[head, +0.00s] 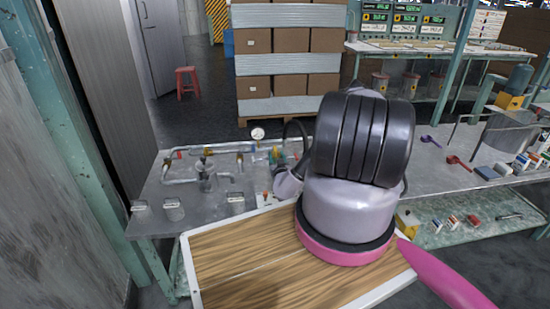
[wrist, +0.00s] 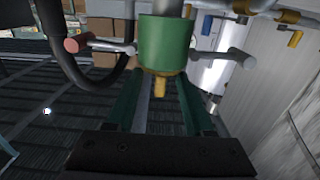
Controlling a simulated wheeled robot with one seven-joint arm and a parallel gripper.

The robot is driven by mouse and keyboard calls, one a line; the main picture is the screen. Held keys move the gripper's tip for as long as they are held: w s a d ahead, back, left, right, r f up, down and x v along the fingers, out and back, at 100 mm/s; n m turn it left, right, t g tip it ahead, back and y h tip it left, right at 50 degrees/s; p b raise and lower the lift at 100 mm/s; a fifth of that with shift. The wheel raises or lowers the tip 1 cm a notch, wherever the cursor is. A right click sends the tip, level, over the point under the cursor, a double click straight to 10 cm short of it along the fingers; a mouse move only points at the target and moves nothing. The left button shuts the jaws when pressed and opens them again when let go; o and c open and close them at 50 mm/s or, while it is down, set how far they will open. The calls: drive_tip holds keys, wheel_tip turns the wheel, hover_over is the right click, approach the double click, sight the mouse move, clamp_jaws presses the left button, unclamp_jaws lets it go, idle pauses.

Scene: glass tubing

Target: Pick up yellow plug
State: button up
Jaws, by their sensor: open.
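In the wrist view a small yellow piece (wrist: 158,88), which looks like the yellow plug, sticks out of a green cylindrical body (wrist: 166,43). In the head view a small green and yellow fitting (head: 277,155) shows beside my arm; my gripper's fingers are hidden there.
Glass tubing with coloured fittings (head: 205,172) and a round gauge (head: 258,134) stand on the grey bench (head: 190,222). Small grey-white blocks (head: 173,210) line its front edge. To the right are red (head: 460,160) and purple (head: 431,141) scoop-like items.

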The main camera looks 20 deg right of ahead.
sight(274, 148)
drive_tip(key=shift+x, duration=3.05)
clamp_jaws()
